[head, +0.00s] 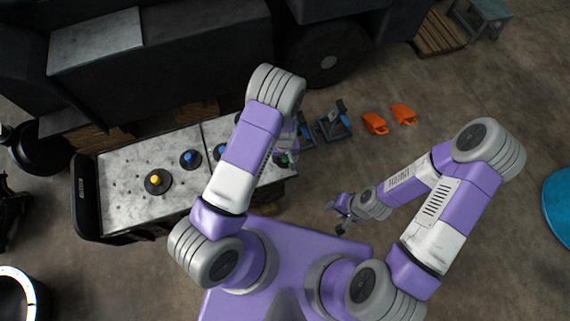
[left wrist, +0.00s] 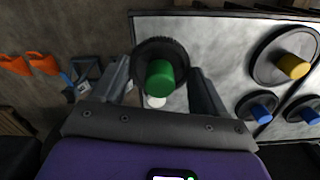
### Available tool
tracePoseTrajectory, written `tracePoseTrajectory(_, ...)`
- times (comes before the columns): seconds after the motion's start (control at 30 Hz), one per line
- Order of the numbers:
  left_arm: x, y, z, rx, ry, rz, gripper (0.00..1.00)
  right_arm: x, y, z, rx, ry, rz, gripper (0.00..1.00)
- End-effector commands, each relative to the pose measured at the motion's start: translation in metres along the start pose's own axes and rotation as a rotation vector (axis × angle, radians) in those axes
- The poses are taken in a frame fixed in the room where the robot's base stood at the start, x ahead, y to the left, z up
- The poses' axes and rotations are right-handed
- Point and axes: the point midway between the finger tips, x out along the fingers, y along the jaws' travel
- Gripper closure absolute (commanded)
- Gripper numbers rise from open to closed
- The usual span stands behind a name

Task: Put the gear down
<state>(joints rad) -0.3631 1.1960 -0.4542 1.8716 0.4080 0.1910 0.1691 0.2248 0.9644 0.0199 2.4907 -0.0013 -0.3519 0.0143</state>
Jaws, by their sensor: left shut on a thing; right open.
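A dark gear with a green hub (left wrist: 160,78) sits between the fingers of my left gripper (left wrist: 163,90), which is shut on it. In the head view the green hub (head: 284,160) shows at the right end of the grey cart top (head: 125,160), partly hidden by my left arm. I cannot tell whether the gear touches the top. A gear with a yellow hub (head: 157,182) and gears with blue hubs (head: 190,159) lie on the cart top. My right gripper (head: 341,213) is open and empty, right of the cart above the floor.
The cart has a black handle (head: 85,195) at its left end. Blue-grey stands (head: 334,122) and orange parts (head: 375,123) are on the floor beyond its right end. The dark forklift body (head: 160,65) stands behind. Bare cart top lies around the yellow-hubbed gear.

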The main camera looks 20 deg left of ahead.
Motion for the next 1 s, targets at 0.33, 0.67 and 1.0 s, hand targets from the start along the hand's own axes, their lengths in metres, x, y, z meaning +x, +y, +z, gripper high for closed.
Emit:
tracePoseTrajectory(0.33, 0.037, 0.001, 0.000, 0.001, -0.001, 0.001, 0.54, 0.013, 0.005, -0.001, 0.000, 0.000, 0.000, 0.57)
tracePoseTrajectory(0.67, 0.052, 0.001, -0.001, 0.002, 0.001, 0.002, 0.54, 0.016, 0.006, -0.001, 0.000, 0.000, 0.000, 0.57)
tracePoseTrajectory(1.0, 0.055, 0.001, 0.000, 0.002, 0.000, 0.001, 0.05, 0.019, 0.007, -0.001, 0.000, 0.000, 0.000, 0.57)
